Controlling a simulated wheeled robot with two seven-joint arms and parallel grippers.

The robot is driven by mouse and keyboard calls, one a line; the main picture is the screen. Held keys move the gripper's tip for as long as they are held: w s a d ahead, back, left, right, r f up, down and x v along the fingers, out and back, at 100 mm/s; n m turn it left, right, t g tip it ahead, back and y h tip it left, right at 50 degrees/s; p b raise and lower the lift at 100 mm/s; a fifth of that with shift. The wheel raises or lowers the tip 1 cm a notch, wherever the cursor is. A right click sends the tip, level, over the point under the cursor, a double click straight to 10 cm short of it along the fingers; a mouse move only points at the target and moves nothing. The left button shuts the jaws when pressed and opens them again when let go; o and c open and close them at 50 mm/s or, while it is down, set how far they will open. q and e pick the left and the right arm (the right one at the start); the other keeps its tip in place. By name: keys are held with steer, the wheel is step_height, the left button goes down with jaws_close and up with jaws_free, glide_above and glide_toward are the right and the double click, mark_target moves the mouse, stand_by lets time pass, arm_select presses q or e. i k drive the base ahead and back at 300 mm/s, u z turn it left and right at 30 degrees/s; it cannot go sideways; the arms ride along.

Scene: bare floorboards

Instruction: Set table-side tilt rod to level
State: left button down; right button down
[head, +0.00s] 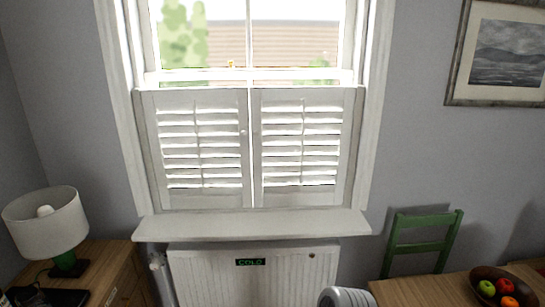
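Two white half-height shutter panels cover the lower window. The right panel (345,140) is on the side of the dining table, the left panel (150,140) on the side of the lamp. The right panel's thin tilt rod (303,142) runs upright down the middle of its slats. The left panel's tilt rod (197,142) looks alike. Bright gaps show between the slats in both panels; their exact angle is hard to tell. Both panels look shut against the window. Neither of my grippers is in view.
A white sill (250,224) juts out below the shutters, above a radiator (215,280) with a "COLD" sign (250,262). A lamp (48,222) stands on a wooden cabinet (105,265) at left. A green chair (420,240) and a table (425,291) with a fruit bowl (483,273) stand at right.

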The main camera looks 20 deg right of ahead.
mark_target(304, 99)
steer(key=z, duration=0.65)
steer(key=i, duration=0.6)
steer(key=z, duration=0.95)
steer(key=i, duration=1.15)
steer(key=u, duration=0.65)
steer(key=i, duration=0.5)
steer(key=u, duration=0.35)
steer(key=k, duration=0.45)
